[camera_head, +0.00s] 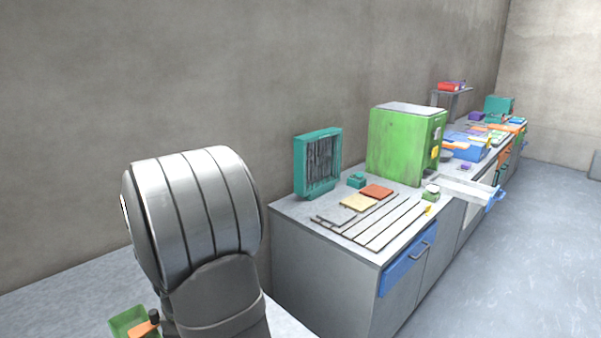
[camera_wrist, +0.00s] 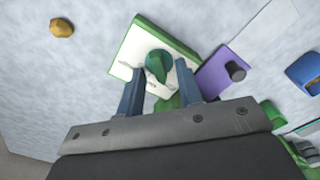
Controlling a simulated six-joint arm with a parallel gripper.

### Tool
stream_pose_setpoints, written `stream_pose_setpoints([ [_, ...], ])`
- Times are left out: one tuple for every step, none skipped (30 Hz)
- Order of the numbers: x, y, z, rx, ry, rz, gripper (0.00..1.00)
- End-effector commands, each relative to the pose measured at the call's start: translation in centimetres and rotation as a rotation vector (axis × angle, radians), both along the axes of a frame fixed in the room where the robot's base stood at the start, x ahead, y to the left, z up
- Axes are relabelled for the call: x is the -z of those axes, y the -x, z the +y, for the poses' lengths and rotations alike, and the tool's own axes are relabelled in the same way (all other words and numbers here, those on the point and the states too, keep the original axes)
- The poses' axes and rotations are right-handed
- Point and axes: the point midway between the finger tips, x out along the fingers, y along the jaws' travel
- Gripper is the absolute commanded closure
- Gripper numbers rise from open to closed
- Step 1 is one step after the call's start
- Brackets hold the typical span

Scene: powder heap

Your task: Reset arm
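My gripper (camera_wrist: 159,68) shows in the wrist view with its two blue-grey fingers spread apart. I see nothing held between them. Beyond the fingertips is a green and white device (camera_wrist: 182,47) with a round dark green knob (camera_wrist: 158,64) on its face. I cannot tell how far the fingertips are from it. In the head view my grey arm fills the lower left, and my gripper is hidden there.
A purple block (camera_wrist: 220,72) with a dark knob lies beside the device, and a yellow lump (camera_wrist: 62,27) lies apart. A green tray (camera_head: 126,318) is beside my arm. A counter with a green box (camera_head: 398,145) and a teal rack (camera_head: 318,160) stands to the right.

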Motion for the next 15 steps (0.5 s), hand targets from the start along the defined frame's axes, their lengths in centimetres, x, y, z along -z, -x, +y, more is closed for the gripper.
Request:
stream_pose_setpoints([
  [-0.2, -0.1, 0.0, 0.039, -0.002, -0.003, 0.67],
  [-0.2, -0.1, 0.0, 0.063, -0.002, -0.003, 0.67],
  [-0.2, -0.1, 0.0, 0.095, -0.002, -0.003, 0.67],
  [-0.2, -0.1, 0.0, 0.119, -0.002, -0.002, 0.67],
  [-0.9, -0.2, 0.1, 0.122, -0.005, -0.006, 0.67],
  [-1.9, -0.2, 0.1, 0.119, -0.005, -0.007, 0.67],
  [-2.5, -0.2, 0.1, 0.119, -0.005, -0.007, 0.67],
  [-3.1, -0.2, 0.1, 0.118, -0.005, -0.006, 0.67],
  [-4.0, -0.2, 0.1, 0.118, -0.005, -0.007, 0.67],
  [-4.5, -0.2, 0.1, 0.118, -0.005, -0.007, 0.67],
  [-5.1, -0.2, 0.1, 0.118, -0.004, -0.006, 0.67],
  [-6.0, -0.2, 0.1, 0.117, -0.005, -0.007, 0.67],
  [-6.6, -0.2, 0.1, 0.117, -0.004, -0.006, 0.67],
  [-7.1, -0.2, 0.1, 0.117, -0.005, -0.007, 0.67],
  [-8.0, -0.2, 0.1, 0.117, -0.004, -0.006, 0.67],
])
